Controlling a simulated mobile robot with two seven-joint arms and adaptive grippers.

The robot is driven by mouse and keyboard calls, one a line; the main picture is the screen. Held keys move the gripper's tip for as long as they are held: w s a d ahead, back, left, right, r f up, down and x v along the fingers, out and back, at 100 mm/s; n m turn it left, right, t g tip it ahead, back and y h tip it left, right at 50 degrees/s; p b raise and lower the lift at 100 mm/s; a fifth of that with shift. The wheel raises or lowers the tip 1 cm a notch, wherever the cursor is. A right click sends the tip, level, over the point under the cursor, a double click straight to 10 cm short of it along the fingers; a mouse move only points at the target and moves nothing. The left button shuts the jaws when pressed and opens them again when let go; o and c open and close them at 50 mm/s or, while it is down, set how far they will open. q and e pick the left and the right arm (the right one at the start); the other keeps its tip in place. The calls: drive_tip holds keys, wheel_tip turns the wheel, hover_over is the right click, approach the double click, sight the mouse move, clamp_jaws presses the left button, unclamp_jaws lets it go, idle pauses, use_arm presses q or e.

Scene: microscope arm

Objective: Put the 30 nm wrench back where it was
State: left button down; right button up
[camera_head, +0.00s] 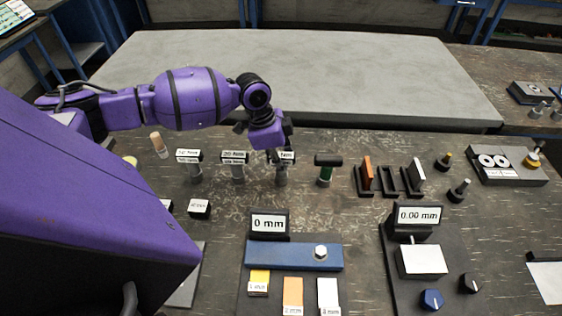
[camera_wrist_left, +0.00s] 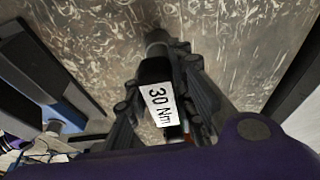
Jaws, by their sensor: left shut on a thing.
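I cannot tell whether the held wrench's lower end touches the bench. My right gripper is out of view.
In front are a "0 mm" display (camera_head: 269,223), a blue block (camera_head: 293,254) and a "0.00 mm" gauge (camera_head: 417,216). A grey slab (camera_head: 330,75) lies behind.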

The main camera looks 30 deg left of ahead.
use_arm(q)
drive_tip(key=c, duration=1.5)
unclamp_jaws()
drive_tip(key=shift+f, duration=0.15)
drive_tip(key=v, duration=1.2)
drive_tip(key=shift+s, duration=0.1)
